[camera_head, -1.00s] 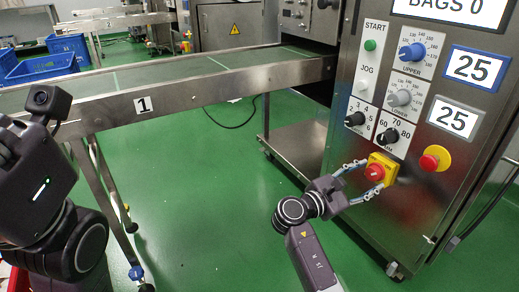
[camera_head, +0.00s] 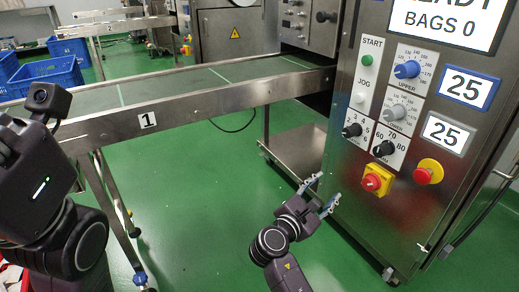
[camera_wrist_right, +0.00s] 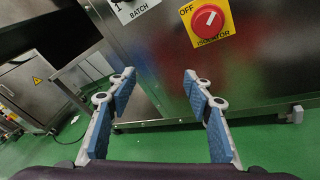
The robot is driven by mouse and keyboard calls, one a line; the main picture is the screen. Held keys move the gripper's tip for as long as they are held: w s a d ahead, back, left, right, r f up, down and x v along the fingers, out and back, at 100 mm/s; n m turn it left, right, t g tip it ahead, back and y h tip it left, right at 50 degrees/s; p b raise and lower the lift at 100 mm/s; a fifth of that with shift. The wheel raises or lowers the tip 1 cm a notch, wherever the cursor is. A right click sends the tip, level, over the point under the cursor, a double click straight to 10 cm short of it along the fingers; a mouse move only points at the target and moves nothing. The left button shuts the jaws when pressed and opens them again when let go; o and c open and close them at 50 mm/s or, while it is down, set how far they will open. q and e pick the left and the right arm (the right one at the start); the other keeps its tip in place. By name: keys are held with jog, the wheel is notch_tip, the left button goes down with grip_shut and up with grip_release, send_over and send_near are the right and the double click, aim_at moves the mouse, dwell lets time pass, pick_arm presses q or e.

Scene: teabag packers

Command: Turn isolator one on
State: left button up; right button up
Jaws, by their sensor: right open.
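The isolator is a red rotary knob (camera_head: 372,182) on a yellow plate (camera_head: 385,172), low on the steel machine's front panel. In the right wrist view the isolator (camera_wrist_right: 208,20) is at the top right, with OFF and ISOLATOR lettering on its yellow plate; I cannot tell the knob's setting for sure. My right gripper (camera_head: 322,194) is open and empty, left of the knob and apart from it. Its two blue-padded fingers also show spread in the right wrist view (camera_wrist_right: 160,78). My left arm stands at the left edge; its fingers are not visible.
A red button on a yellow surround (camera_head: 428,171) is right of the isolator. Black, blue and grey dials and a green START button (camera_head: 367,60) are above it. The conveyor (camera_head: 190,112) labelled 1 runs across behind. Green floor (camera_head: 200,200) is open left of my right gripper.

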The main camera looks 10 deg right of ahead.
jog(key=w+a+r+t+y+p, duration=0.3)
jog(key=a+r+t+y, duration=0.15)
jog(key=a+y, duration=0.45)
jog(key=s+a+r+m+t+y+p, duration=0.2)
jog(key=s+a+r+t+y+p, duration=0.1)
jog(key=a+r+y, duration=0.4)
jog(key=shift+s+a+r+m+t, duration=0.3)
jog(key=shift+s+a+r+t, duration=0.35)
jog(key=shift+s+a+r, duration=0.9)
jog(key=shift+w+d+r, duration=0.2)
jog(key=shift+d+r, duration=0.05)
jog(key=shift+d, duration=0.05)
